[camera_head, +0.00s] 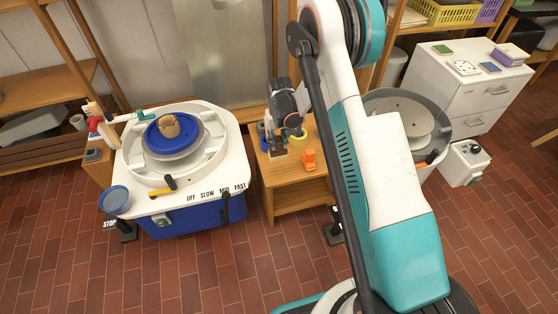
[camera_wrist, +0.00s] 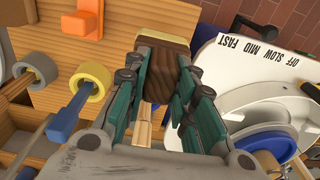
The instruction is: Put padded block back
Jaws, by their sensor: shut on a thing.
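My gripper (camera_wrist: 165,75) is shut on a dark brown block (camera_wrist: 160,88) with a pale tan end, which I take to be the padded block. The block sits between the teal finger pads in the wrist view, its tan end facing the wooden side table (camera_wrist: 130,18). In the head view my gripper (camera_head: 281,128) is over the left side of that small wooden table (camera_head: 285,195), between the blue pottery wheel and my arm.
A yellow ring (camera_head: 298,137) and an orange piece (camera_head: 309,160) are on the table close to my gripper. The pottery wheel (camera_head: 237,170) stands left, with a clay pot (camera_head: 168,125) on its blue disc. A grey wheel basin (camera_head: 437,105) is right. Tiled floor in front is clear.

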